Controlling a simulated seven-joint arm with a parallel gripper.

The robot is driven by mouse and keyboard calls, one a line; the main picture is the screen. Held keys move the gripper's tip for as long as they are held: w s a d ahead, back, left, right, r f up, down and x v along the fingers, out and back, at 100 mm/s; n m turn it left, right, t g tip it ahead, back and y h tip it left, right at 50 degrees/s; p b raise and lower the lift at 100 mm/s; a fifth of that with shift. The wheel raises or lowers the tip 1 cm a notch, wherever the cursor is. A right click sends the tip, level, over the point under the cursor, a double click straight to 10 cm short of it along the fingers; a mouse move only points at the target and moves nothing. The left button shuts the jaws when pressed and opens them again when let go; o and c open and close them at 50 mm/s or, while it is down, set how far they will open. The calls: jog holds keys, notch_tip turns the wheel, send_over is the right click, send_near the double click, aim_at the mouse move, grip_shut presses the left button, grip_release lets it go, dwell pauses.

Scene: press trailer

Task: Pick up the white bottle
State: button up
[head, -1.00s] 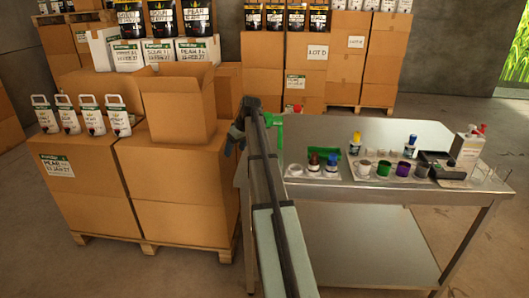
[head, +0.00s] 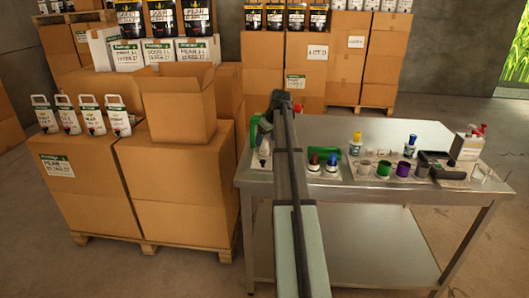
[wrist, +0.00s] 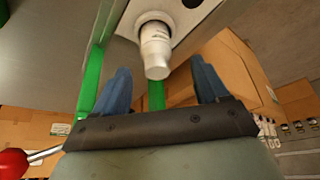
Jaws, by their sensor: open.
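My gripper (wrist: 160,68) is open, with one blue finger on each side of the bottle's near end. The bottle lies between the fingertips or just past them; I cannot tell how deep, and no grip on it shows. In the head view my arm covers most of this spot. A small whitish shape beside the green frame (head: 253,132) may be the bottle or part of my gripper.
Green uprights (wrist: 93,78) stand close to my left finger in the wrist view. A lever with a red ball (wrist: 12,163) is at the lower left. The steel table (head: 390,200) holds jars, cups and bottles to the right. Stacked cartons (head: 180,180) stand on the left.

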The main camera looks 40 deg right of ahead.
aim_at(264, 150)
jog(key=shift+d+x, duration=0.2)
jog(key=shift+x, duration=2.85)
jog(key=shift+w, duration=0.1)
jog(key=shift+c, duration=0.4)
jog(key=shift+r, duration=0.15)
jog(key=c, duration=1.2)
